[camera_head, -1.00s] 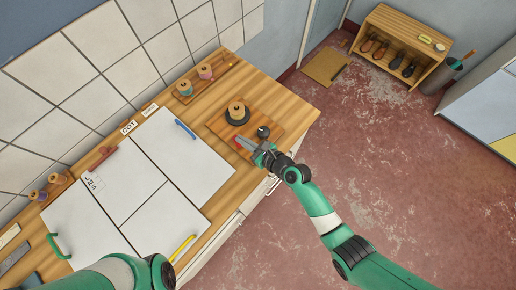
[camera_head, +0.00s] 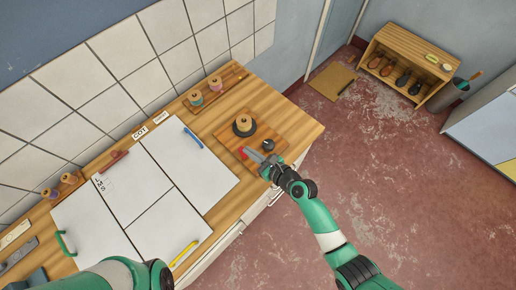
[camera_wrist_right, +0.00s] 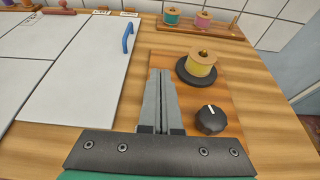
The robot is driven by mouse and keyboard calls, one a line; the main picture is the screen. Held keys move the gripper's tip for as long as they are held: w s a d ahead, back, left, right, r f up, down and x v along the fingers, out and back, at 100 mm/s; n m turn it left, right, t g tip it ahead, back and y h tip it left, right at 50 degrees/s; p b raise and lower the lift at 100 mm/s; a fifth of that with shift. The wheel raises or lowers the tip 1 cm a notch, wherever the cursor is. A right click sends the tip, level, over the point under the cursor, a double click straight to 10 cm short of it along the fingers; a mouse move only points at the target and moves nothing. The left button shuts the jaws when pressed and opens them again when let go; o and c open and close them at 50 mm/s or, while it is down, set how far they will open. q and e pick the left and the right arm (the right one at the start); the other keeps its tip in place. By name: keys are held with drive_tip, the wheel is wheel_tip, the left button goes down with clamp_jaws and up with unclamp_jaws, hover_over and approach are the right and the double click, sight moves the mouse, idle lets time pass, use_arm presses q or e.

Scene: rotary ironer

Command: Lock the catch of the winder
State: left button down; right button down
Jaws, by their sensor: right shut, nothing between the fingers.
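The winder is a wooden board (camera_head: 277,127) on the bench with a tan spool (camera_head: 243,121) on a dark disc and a black knob (camera_head: 268,144) with a white mark. They also show in the right wrist view as the yellowish spool (camera_wrist_right: 202,64) and the knob (camera_wrist_right: 210,120). A small red part (camera_head: 243,152), perhaps the catch, lies at the board's near left edge. My right gripper (camera_head: 250,153) is shut and empty, its tips beside the red part; contact cannot be told. In the right wrist view the gripper (camera_wrist_right: 160,72) hides that part. My left gripper is out of view.
White panels (camera_head: 180,165) with a blue handle (camera_head: 193,138) lie left of the winder. A spool rack (camera_head: 214,90) stands behind it near the tiled wall. The floor (camera_head: 400,190) right of the bench is clear.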

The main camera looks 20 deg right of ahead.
drive_tip(key=s+d+r+p, duration=0.2)
drive_tip(key=s+r, duration=0.3)
drive_tip(key=r, duration=0.5)
drive_tip(key=shift+s+d+r+p, duration=0.25)
drive_tip(key=shift+p, duration=0.1)
